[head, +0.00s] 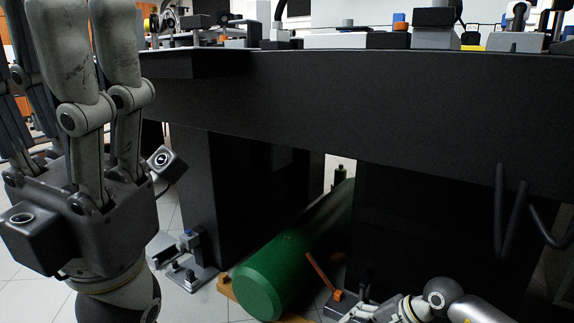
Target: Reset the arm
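My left gripper (95,62) fills the left side of the head view, close to the camera. It points upward, with grey fingers rising from a dark palm block. Its fingertips run past the top edge, so I cannot tell how far the fingers are apart. Nothing shows held in its visible part. A grey arm that looks like my right one enters low at the bottom right.
A black optics table (370,100) spans the view, with optical parts along its top. A large green cylinder (262,284) lies tilted beneath it on a wooden base. A small metal stand (187,270) is beside it. Black cables (500,210) hang at the right. Tiled floor shows lower left.

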